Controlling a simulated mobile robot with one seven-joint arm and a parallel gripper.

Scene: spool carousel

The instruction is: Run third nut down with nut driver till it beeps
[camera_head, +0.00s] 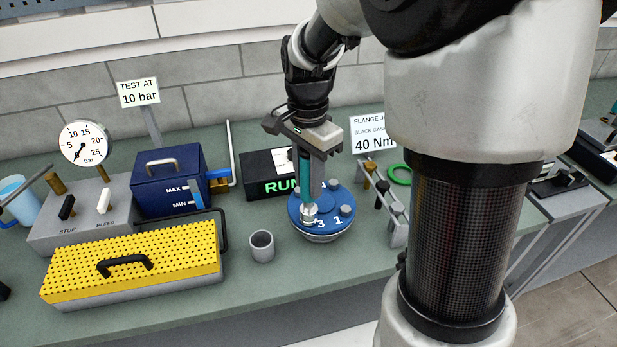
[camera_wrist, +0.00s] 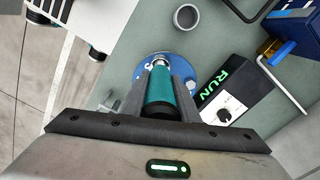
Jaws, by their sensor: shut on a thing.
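My gripper (camera_head: 308,172) is shut on the teal nut driver (camera_head: 304,164), which stands upright over the blue round flange (camera_head: 322,226). The driver's silver socket (camera_head: 309,214) is down at the nut position beside the number 3. The socket hides that nut, so I cannot tell how far down it sits. Grey nuts show by the number 1 (camera_head: 345,211) and at the back of the flange (camera_head: 333,184). In the wrist view the driver (camera_wrist: 160,88) lies between my two grey fingers, with the flange (camera_wrist: 184,68) beyond it.
A black box (camera_head: 254,162) behind the flange shows green RUN letters. A grey cup (camera_head: 262,246) stands left of the flange. A rack with studs (camera_head: 397,232) and a green ring (camera_head: 400,174) are at right, near a 40 Nm sign (camera_head: 374,136). A yellow perforated cover (camera_head: 140,262) sits at left.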

